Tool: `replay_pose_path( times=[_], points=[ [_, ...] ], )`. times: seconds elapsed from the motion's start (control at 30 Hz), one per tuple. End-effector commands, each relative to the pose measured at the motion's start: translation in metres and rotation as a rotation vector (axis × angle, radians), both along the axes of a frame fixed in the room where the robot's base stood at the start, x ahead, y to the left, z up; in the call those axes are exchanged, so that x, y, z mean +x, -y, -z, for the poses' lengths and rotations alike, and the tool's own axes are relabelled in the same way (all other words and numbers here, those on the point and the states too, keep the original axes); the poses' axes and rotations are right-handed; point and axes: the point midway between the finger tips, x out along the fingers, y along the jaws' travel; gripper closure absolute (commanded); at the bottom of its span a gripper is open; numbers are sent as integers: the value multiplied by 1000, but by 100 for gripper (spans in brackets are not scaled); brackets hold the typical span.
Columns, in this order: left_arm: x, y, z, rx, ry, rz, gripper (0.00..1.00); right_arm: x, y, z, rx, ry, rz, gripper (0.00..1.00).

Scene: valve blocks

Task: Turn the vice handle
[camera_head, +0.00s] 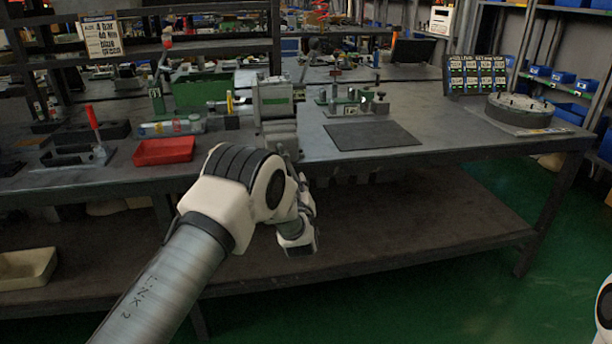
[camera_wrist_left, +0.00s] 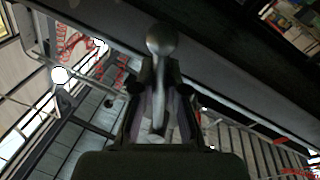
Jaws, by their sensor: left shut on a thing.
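The vice (camera_head: 277,112), a grey block with a green face, stands at the front edge of the bench. In the left wrist view the vice handle (camera_wrist_left: 161,40) is a grey metal bar with a ball end. My left gripper (camera_wrist_left: 160,75) is shut on the handle, one finger on each side, with the ball end sticking out past the fingertips. In the head view my left arm reaches up to just below the vice, and its wrist hides the handle and most of the gripper. My right gripper is not in view.
A red tray (camera_head: 164,152) lies left of the vice, near a red-handled tool (camera_head: 94,122). A dark mat (camera_head: 372,135) and a round grey fixture (camera_head: 520,109) are to the right. A lower shelf (camera_head: 420,235) runs under the bench; green floor is open at right.

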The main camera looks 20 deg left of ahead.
Motion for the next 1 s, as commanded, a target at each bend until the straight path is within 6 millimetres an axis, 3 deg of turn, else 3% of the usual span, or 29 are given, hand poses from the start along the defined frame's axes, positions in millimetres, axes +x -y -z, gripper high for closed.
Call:
replay_pose_path(
  times=[0.43, 1.0],
  points=[
    [-14, -22, 4, 247, -166, -1, 100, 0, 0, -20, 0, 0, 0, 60],
    [-17, -27, 6, 301, -201, -2, 100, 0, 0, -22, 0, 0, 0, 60]
  ],
)
